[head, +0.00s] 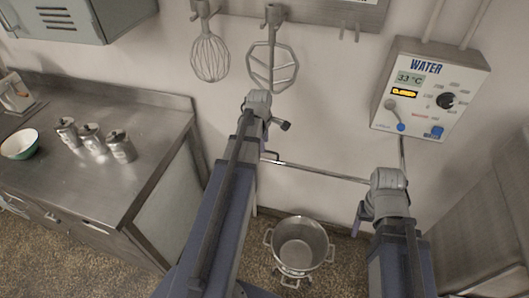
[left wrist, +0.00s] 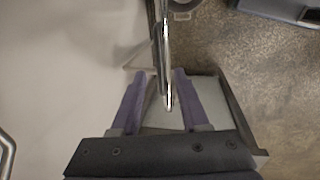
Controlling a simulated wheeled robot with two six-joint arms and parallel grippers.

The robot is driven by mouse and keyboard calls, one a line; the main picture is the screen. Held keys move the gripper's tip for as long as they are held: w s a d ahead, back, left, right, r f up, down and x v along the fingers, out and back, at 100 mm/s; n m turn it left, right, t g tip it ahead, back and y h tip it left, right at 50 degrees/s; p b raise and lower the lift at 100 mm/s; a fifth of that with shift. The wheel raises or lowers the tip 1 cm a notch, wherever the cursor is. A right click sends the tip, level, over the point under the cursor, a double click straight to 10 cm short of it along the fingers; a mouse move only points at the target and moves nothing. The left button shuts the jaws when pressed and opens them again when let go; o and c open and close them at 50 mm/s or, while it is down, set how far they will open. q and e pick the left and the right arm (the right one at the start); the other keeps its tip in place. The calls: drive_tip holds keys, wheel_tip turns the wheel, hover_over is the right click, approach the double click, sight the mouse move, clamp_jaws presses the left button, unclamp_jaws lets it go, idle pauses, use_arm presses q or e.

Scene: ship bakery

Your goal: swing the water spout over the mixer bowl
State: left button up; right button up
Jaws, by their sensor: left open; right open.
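The water spout (head: 320,172) is a thin metal pipe running left from below the water panel (head: 432,90) on the wall. The mixer bowl (head: 300,243) is a round steel bowl with side handles, low near the floor, below the spout in the head view. My left gripper (head: 269,156) is at the spout's left end and mostly hidden by my arm. In the left wrist view the spout (left wrist: 166,70) comes down between the open purple fingers of my left gripper (left wrist: 157,76); contact is not clear. My right gripper (head: 360,219) is open and empty, below the spout's right part.
A steel counter (head: 150,110) at left holds several metal canisters (head: 121,147) and a green-rimmed bowl (head: 19,144). A whisk (head: 210,57) and a flat beater (head: 272,66) hang on the wall. A cabinet (head: 490,200) stands at right. The panel display reads CLOSED.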

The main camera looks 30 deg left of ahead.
use_arm(q)
drive_tip(key=f+b, duration=0.2)
drive_tip(key=f, duration=0.1)
drive_tip(key=shift+w+f, duration=0.25)
drive_tip(key=shift+w, duration=0.1)
use_arm(e)
wheel_tip(320, 180, down, 4)
drive_tip(key=shift+r, duration=0.25)
use_arm(q)
drive_tip(key=shift+r, duration=0.1)
clamp_jaws()
idle(0.6)
